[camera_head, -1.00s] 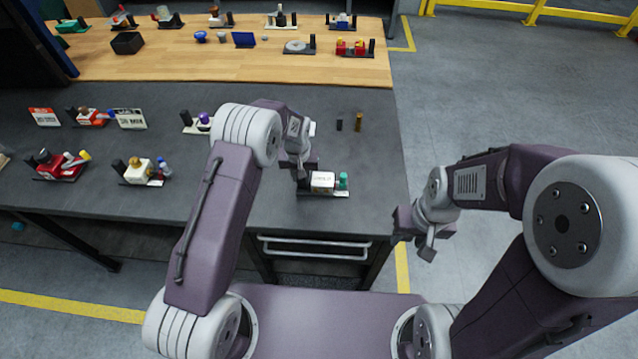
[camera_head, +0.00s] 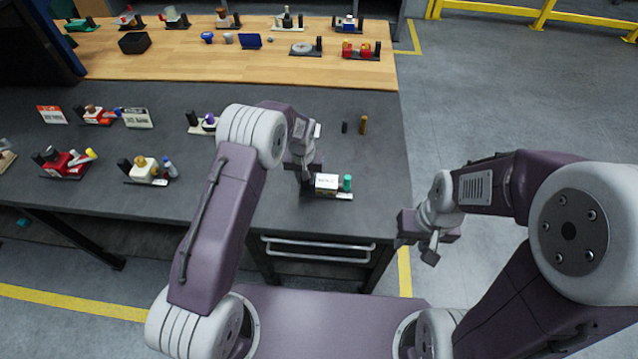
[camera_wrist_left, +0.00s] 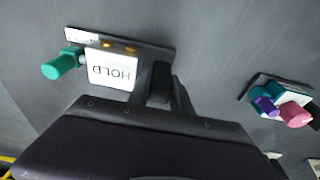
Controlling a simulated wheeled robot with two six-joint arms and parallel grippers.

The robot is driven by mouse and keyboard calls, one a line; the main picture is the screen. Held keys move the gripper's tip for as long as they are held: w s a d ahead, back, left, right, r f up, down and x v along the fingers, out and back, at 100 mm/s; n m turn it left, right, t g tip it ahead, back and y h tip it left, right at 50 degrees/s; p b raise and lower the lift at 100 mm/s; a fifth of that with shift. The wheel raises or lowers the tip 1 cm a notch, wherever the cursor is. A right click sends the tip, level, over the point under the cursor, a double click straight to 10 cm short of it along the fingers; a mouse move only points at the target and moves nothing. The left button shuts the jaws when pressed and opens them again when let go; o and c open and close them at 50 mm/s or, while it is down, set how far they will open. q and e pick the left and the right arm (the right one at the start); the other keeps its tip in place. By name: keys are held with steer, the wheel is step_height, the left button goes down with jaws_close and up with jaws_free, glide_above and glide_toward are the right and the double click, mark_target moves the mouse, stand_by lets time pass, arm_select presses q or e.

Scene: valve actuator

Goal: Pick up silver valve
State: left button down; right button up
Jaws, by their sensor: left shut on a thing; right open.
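My left gripper (camera_head: 306,180) is at the left end of a small assembly on the dark bench. The assembly has a white block (camera_head: 327,184) and a green cap (camera_head: 347,183) on a thin plate. In the left wrist view the block (camera_wrist_left: 108,70) reads HOLD, and the green cap (camera_wrist_left: 60,66) sticks out to the left. My left gripper (camera_wrist_left: 172,92) appears shut on the assembly's black post (camera_wrist_left: 159,80); its fingertips are partly hidden. My right gripper (camera_head: 418,245) is open and empty, right of the bench. I cannot tell which part is the silver valve.
A purple-knobbed assembly (camera_head: 203,123) and several others stand to the left. A wooden table (camera_head: 200,68) with more parts is behind. Bare bench (camera_head: 380,170) lies to the right.

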arm_select(q)
step_height(320, 180, up, 10)
step_height(320, 180, down, 7)
steer(key=shift+f, duration=1.15)
steer(key=shift+f, duration=0.4)
stand_by(0.4)
steer(key=shift+s+f, duration=0.1)
stand_by(0.3)
